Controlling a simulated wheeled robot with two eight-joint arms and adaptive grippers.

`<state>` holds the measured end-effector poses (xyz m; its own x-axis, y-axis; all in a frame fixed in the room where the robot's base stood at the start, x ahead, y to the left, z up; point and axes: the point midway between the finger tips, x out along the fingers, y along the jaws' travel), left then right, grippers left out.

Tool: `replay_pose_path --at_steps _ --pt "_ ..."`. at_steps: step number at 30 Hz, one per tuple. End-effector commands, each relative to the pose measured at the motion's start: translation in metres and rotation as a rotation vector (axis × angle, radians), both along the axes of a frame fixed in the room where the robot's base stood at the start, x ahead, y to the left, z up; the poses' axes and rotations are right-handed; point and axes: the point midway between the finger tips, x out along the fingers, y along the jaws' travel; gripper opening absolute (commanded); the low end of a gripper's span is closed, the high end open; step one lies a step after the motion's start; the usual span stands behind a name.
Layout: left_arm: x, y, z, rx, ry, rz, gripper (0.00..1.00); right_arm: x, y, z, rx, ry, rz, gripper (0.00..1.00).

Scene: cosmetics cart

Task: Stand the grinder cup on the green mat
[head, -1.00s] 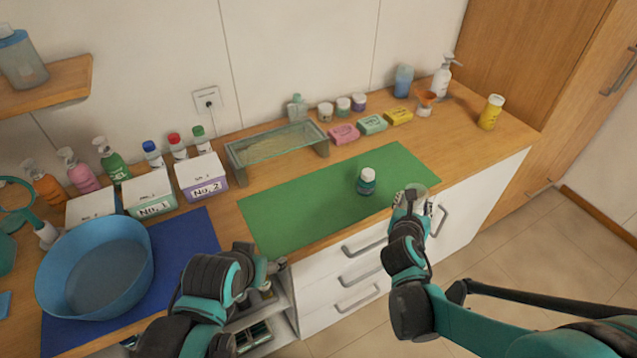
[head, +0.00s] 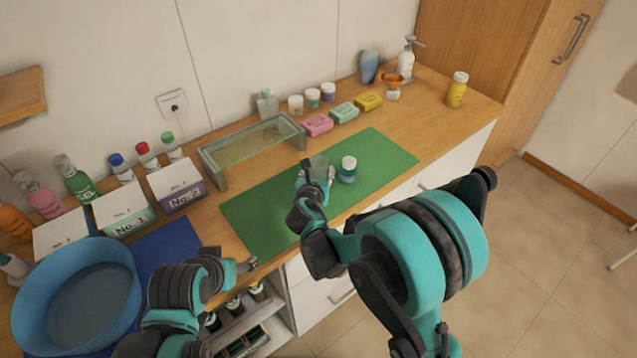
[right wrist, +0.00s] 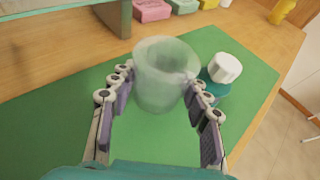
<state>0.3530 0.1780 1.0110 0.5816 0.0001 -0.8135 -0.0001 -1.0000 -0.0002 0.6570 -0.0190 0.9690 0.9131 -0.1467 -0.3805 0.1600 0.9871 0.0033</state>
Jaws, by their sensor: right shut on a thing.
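A translucent pale grinder cup (right wrist: 163,85) is between the fingers of my right gripper (right wrist: 158,95) in the right wrist view, mouth up and roughly upright. In the head view my right gripper (head: 316,178) holds the cup (head: 318,163) over the green mat (head: 268,212), left of a teal jar with a white lid (head: 348,169). I cannot tell whether the cup's base touches the mat. My left gripper (head: 247,266) is low near the counter's front edge, left of the mat. Its fingers are too small to judge.
The teal jar stands close to the cup's right. A glass-topped stand (head: 252,145) is behind the mat, with soap boxes (head: 343,113) to its right. A blue basin (head: 85,290) stands at left. The mat's left part and right end are clear.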

Motion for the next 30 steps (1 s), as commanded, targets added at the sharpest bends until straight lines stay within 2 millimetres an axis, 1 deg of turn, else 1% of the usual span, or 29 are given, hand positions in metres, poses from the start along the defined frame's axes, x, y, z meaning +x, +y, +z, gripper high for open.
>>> replay_pose_path --at_steps 6,8,14,18,19,20,21,30 --pt "0.000 0.000 -0.018 0.000 0.000 0.000 0.69 0.000 0.000 -0.035 0.000 0.000 0.000 0.07" --pt "0.000 0.000 -0.019 0.000 0.000 0.000 0.69 0.000 0.000 -0.038 0.000 0.000 0.000 0.07" --pt "0.000 0.000 -0.016 0.000 0.000 0.000 0.69 0.000 -0.001 -0.036 0.000 0.000 0.000 0.07" --pt "0.000 0.000 -0.021 0.000 0.000 0.000 0.69 0.000 -0.001 -0.040 0.000 0.000 0.000 0.07" --pt "0.000 0.000 -0.021 0.000 0.000 0.000 0.69 0.000 -0.001 -0.040 0.000 0.000 0.000 0.50" --pt "0.000 0.000 -0.020 0.000 0.000 0.000 0.69 0.000 -0.001 -0.039 0.000 0.000 0.000 0.58" --pt "0.000 0.000 -0.020 0.000 0.000 0.000 0.69 0.000 -0.001 -0.039 0.000 0.000 0.000 0.68" --pt "0.000 0.000 -0.019 0.000 0.000 0.000 0.69 0.000 -0.001 -0.038 0.000 0.000 0.000 0.68"
